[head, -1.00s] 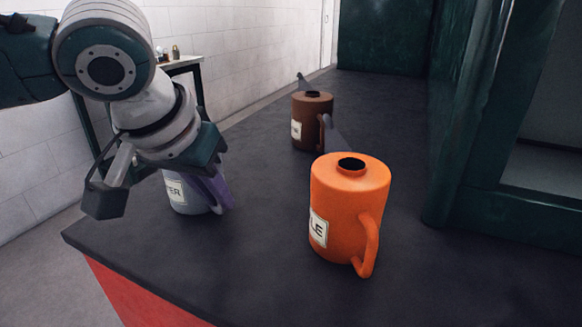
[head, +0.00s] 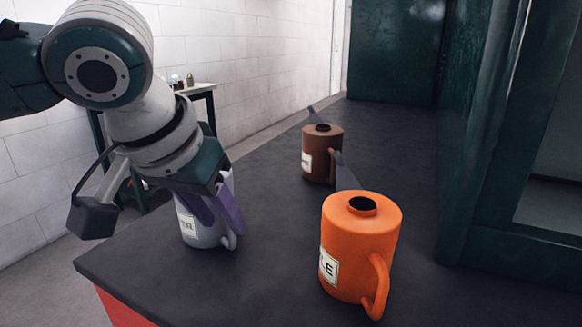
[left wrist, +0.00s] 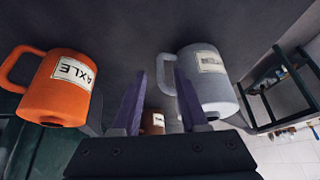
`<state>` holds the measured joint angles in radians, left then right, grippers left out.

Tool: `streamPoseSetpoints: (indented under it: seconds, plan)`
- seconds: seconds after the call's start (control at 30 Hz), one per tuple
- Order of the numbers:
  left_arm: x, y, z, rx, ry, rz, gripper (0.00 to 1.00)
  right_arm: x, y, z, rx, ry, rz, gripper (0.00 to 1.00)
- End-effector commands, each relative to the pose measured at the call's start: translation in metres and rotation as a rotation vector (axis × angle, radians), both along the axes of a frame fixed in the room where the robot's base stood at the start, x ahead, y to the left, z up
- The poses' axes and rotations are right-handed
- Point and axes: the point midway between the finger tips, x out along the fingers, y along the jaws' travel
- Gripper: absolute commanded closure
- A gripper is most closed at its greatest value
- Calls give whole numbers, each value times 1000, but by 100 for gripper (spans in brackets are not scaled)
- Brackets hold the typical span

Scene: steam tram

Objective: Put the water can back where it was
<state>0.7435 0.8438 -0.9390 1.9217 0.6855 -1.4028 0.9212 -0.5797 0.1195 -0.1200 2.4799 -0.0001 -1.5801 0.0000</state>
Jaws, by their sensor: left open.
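The water can (head: 203,234) is pale grey-blue, with a white label that ends in "ER". It stands upright on the dark deck (head: 272,290), near its left edge. My left gripper (head: 217,208) has purple fingers and is open above and in front of the can, hiding part of its top. In the left wrist view, the can (left wrist: 210,72) is at the right finger, and its handle (left wrist: 165,75) shows between the two spread fingers (left wrist: 162,98). I cannot tell whether a finger touches it. My right gripper is not in view.
An orange can (head: 360,243) labelled "AXLE" stands to the right. A brown can (head: 321,155) stands farther back. A dark green cab wall (head: 480,200) bounds the right side. A small table (head: 200,90) with bottles stands beyond the left edge.

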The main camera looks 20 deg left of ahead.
Motion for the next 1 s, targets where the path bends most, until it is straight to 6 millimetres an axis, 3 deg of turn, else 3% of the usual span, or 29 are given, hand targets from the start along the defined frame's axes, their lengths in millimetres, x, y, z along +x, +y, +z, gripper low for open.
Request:
streamPoseSetpoints:
  seconds: [0.03,0.2,0.47,0.57,0.8,0.9,1.0]
  plan:
    - [-5,0,15,0,-3,-2,57,0,0,6,1,0,-1,59]
    - [-23,-1,48,-1,-3,-2,57,0,1,15,2,0,-2,59]
    - [-39,-3,75,-1,-1,-4,57,0,1,20,2,0,-1,59]
    - [-46,-15,68,-10,6,-50,57,0,1,20,2,0,-1,59]
    - [-87,-80,19,-93,-6,-283,57,0,0,20,1,0,-1,59]
    - [-113,-88,-2,-110,-5,-304,57,0,0,20,0,0,0,59]
    - [-142,-79,-22,-91,23,-281,57,0,0,20,-1,1,1,59]
